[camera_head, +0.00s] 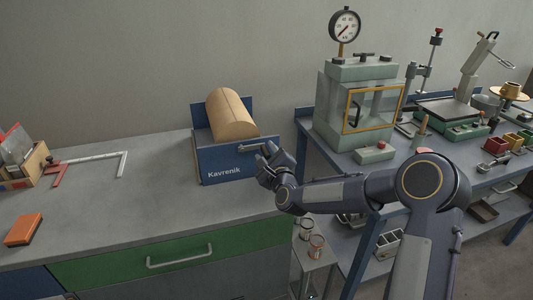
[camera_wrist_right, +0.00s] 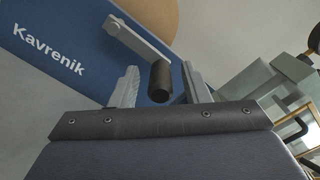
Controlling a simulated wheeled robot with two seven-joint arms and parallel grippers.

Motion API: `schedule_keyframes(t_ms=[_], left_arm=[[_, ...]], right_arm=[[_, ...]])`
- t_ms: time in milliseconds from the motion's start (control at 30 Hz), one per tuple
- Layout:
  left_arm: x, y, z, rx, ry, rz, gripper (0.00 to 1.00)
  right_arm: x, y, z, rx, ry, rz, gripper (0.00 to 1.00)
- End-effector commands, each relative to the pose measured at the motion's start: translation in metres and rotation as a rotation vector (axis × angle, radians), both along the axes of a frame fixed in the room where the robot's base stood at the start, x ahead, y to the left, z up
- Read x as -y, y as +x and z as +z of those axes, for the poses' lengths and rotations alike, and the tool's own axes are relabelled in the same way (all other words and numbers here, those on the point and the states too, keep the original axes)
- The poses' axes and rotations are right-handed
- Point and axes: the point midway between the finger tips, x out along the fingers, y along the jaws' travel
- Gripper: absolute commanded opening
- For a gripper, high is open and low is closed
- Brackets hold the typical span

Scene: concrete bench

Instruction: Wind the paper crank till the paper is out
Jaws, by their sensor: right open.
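The paper dispenser (camera_head: 232,164) is a blue box marked "Kavrenik" with a brown paper roll (camera_head: 230,112) on top, at the back of the grey bench. Its crank (camera_head: 250,147) is a grey arm on the right of the front face. In the right wrist view the crank's dark cylindrical handle (camera_wrist_right: 160,80) stands between the fingers of my right gripper (camera_wrist_right: 160,88). The fingers are open, one on each side of the handle, with gaps visible. In the head view my right gripper (camera_head: 267,158) is at the crank. My left gripper is not in view.
An orange block (camera_head: 23,229), a red and grey clamp (camera_head: 92,161) and a wooden box (camera_head: 22,166) lie on the left bench. A green press with a gauge (camera_head: 359,110) stands on the right-hand table. The bench middle is clear.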

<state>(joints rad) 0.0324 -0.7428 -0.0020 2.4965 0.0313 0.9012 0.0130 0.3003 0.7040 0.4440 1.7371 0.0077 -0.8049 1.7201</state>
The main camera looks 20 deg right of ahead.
Motion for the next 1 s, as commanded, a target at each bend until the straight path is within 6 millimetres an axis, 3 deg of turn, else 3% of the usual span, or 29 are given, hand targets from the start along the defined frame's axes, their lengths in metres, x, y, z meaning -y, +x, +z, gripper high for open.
schedule_keyframes(t_ms=[233,533,1000], left_arm=[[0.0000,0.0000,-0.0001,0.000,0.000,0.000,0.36],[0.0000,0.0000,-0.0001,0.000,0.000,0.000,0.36],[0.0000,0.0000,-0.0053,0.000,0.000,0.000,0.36]], right_arm=[[0.0000,0.0006,-0.0002,0.000,-0.001,0.000,0.40],[0.0001,0.0003,-0.0002,0.000,0.000,0.000,0.00],[-0.0001,0.0002,0.0013,0.002,-0.043,0.000,0.00]])
